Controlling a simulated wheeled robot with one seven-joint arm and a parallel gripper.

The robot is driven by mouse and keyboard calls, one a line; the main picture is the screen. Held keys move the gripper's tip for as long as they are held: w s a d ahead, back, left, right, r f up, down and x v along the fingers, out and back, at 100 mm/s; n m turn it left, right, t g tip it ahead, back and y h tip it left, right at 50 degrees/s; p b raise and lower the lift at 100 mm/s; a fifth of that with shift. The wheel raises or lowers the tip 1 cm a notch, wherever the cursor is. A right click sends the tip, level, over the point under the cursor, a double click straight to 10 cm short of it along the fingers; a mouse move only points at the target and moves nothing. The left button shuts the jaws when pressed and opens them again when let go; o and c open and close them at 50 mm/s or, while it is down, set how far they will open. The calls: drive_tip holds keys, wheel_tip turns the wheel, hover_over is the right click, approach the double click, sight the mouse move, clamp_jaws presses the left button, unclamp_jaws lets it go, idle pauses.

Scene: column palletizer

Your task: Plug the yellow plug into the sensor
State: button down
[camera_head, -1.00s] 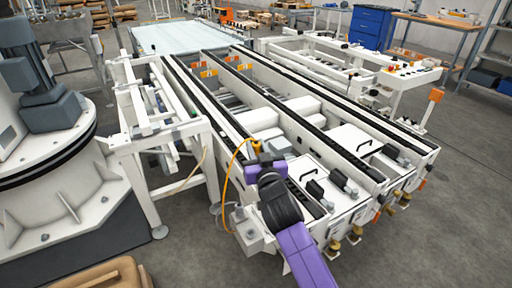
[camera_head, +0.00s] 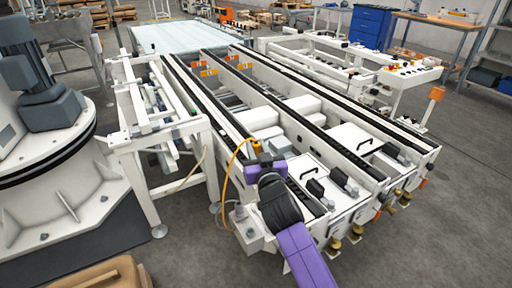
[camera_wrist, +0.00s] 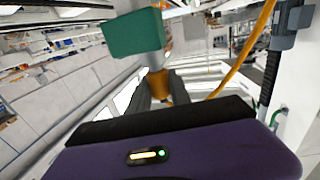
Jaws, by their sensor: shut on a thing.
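My gripper (camera_wrist: 160,88) is shut on the yellow plug (camera_wrist: 160,86), whose orange-yellow body shows between the dark fingers in the wrist view. In the head view, my purple and black gripper (camera_head: 262,158) is at the near left end of the conveyor, with a yellow bit of the plug (camera_head: 256,144) just beyond it. A green box (camera_wrist: 134,34), which looks like the sensor, is just beyond the plug in the wrist view, with a pale round connector (camera_wrist: 154,58) under it. The connector and plug line up closely; I cannot tell whether they are joined.
The orange cable (camera_head: 226,182) arcs from the plug down toward a grey box on the conveyor frame; it also runs along the right in the wrist view (camera_wrist: 243,56). White conveyor rails (camera_head: 330,150) fill the centre. A white side frame (camera_head: 150,150) stands left. Grey floor is open at right.

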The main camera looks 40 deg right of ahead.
drive_tip(key=shift+f+b, duration=0.4)
drive_tip(key=shift+f, duration=0.1)
idle(0.4)
drive_tip(key=c, duration=1.1)
unclamp_jaws()
drive_tip(key=shift+v, duration=3.95)
